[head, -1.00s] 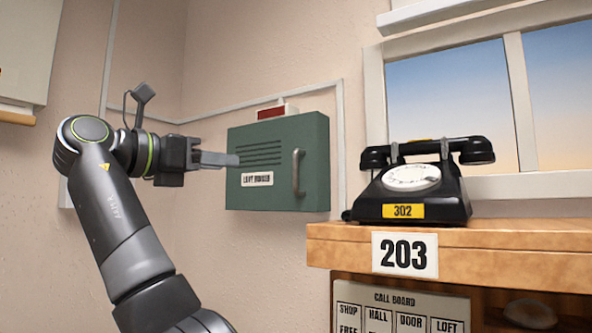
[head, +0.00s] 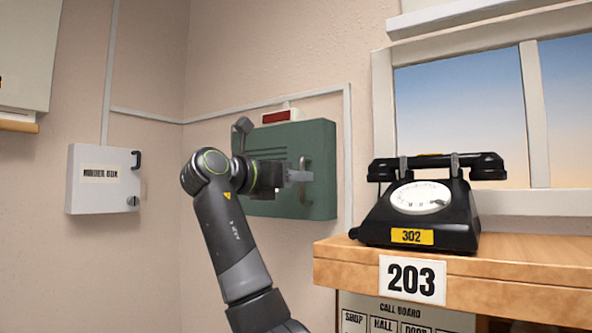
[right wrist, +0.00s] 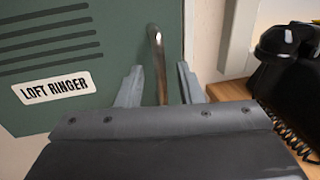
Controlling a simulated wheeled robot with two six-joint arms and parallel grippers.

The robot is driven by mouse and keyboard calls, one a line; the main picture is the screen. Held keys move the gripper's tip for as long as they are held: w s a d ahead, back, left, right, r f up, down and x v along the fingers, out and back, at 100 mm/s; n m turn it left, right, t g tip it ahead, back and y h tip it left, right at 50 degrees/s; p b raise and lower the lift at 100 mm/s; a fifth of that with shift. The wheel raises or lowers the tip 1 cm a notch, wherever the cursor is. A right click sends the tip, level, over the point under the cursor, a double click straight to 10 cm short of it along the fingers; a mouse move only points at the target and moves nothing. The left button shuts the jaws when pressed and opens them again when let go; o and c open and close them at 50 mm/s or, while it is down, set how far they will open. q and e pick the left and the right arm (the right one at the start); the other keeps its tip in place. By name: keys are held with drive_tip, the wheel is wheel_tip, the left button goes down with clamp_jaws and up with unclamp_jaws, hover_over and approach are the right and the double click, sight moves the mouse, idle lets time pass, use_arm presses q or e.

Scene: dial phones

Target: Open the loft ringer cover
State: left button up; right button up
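The loft ringer is a green box (head: 322,150) on the wall with slots in its front cover, which is shut. In the right wrist view its cover (right wrist: 110,100) shows slots and a "LOFT RINGER" label (right wrist: 54,88). A metal bar handle (right wrist: 157,50) stands upright near the cover's right edge. My right gripper (head: 302,176) is at the handle and hides the label in the head view. In the right wrist view my right gripper's fingers (right wrist: 158,82) are open, one on each side of the handle, with gaps between. My left gripper is not in view.
A black dial phone (head: 420,210) marked 302 stands on a wooden shelf (head: 530,258) right of the box. A red lamp (head: 277,117) sits above the box. A white ringer box (head: 90,190) hangs on the left wall. The window (head: 460,100) is at right.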

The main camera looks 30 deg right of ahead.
drive_tip(key=shift+d, duration=0.45)
drive_tip(key=shift+a, duration=0.1)
drive_tip(key=shift+c, duration=0.2)
clamp_jaws()
